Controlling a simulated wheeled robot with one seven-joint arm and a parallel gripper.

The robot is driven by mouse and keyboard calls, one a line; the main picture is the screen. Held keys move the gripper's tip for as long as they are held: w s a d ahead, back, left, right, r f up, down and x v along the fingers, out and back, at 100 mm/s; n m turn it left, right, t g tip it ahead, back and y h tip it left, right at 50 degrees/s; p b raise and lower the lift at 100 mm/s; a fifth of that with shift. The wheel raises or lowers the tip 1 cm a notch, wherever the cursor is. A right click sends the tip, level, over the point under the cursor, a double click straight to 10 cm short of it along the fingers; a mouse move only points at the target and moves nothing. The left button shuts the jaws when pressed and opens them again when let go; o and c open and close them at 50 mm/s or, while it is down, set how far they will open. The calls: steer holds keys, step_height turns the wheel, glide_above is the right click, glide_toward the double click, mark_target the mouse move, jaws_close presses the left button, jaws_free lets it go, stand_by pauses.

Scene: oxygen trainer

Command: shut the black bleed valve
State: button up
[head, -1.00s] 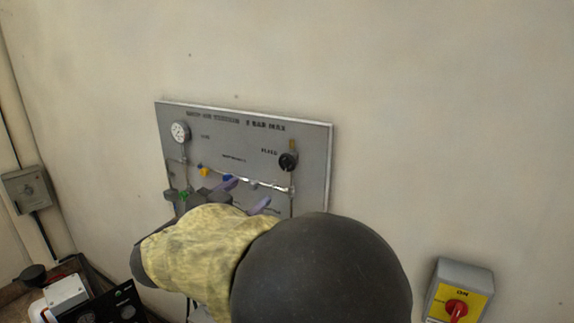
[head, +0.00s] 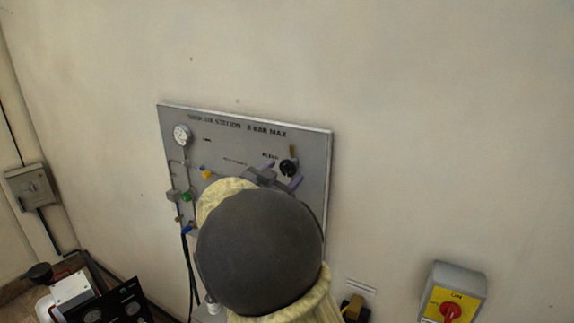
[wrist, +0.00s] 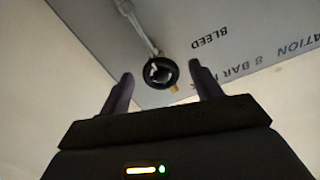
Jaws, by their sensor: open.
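The black bleed valve (head: 288,168) is a small round handwheel at the upper right of the grey panel (head: 240,125). In the wrist view the black bleed valve (wrist: 160,72) shows as a ring with spokes on a grey pipe, near the printed word BLEED. My gripper (head: 281,176) is at the valve in the head view, its purple fingers apart. In the wrist view my gripper (wrist: 160,86) is open, with one finger on each side of the valve. I cannot tell whether either finger touches it. My arm hides the lower middle of the panel.
A round gauge (head: 182,136), a yellow knob (head: 207,174) and a green knob (head: 187,197) are on the panel's left part. A red and yellow switch box (head: 455,292) is on the wall at the lower right. The wall above the panel is clear.

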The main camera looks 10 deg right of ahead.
steer(key=shift+x, duration=1.55)
steer(key=shift+a, duration=0.1)
steer(key=c, duration=1)
